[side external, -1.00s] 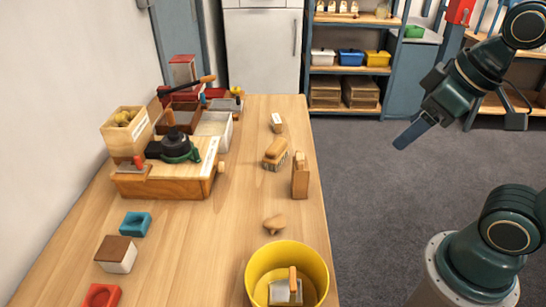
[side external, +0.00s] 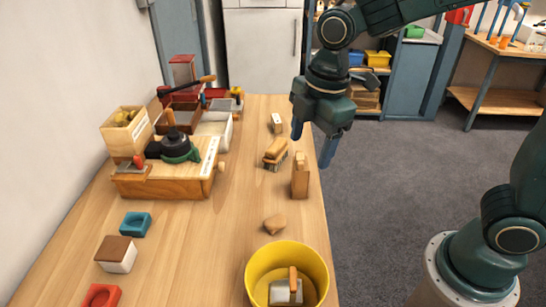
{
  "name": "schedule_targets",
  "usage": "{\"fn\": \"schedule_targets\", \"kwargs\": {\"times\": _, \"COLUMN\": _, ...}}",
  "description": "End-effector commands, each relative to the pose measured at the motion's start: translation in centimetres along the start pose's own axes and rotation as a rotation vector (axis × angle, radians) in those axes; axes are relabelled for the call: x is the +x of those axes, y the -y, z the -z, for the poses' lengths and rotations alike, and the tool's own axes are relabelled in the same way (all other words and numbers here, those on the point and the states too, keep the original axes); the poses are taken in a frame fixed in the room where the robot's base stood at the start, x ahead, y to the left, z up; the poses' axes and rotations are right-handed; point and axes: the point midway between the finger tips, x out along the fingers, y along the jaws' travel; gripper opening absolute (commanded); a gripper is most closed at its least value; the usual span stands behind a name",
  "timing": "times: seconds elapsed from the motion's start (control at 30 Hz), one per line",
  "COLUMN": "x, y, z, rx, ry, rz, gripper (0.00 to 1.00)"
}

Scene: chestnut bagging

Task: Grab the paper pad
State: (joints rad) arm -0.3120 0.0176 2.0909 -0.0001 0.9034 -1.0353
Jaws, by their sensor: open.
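My gripper (side external: 312,142) points down with its two blue fingers apart and nothing between them. It hangs at the table's right edge, above and behind the upright wooden block (side external: 300,178). I cannot tell for certain which thing is the paper pad. A white, flat-topped item (side external: 214,128) lies at the back left beside the wooden board, and could be it. A small white block with a wooden end (side external: 276,123) stands nearer my gripper, to its left. My gripper touches neither.
A wooden brush (side external: 275,153) and a small wooden piece (side external: 274,224) lie on the right half of the table. A yellow bucket (side external: 259,260) holding a scraper is in front. A wooden board (side external: 165,187) with a dark-green tool is at left. The table's middle is clear.

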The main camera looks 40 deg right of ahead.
Motion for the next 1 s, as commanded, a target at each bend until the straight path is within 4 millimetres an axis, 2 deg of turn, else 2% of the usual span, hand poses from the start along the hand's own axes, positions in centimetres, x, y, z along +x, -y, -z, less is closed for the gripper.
{"fn": "schedule_targets", "kwargs": {"times": 0.2, "x": 3.7, "y": -1.0, "z": 3.5, "rx": -0.273, "ry": 0.027, "rz": 0.073, "gripper": 0.68}}
{"fn": "schedule_targets", "kwargs": {"times": 0.4, "x": 6.0, "y": -1.3, "z": 5.4, "rx": -0.437, "ry": 0.036, "rz": 0.114, "gripper": 0.68}}
{"fn": "schedule_targets", "kwargs": {"times": 0.83, "x": 7.1, "y": -1.3, "z": 5.9, "rx": -0.486, "ry": 0.038, "rz": 0.127, "gripper": 0.68}}
{"fn": "schedule_targets", "kwargs": {"times": 1.0, "x": 8.7, "y": -1.1, "z": 5.8, "rx": -0.485, "ry": 0.040, "rz": 0.130, "gripper": 0.68}}
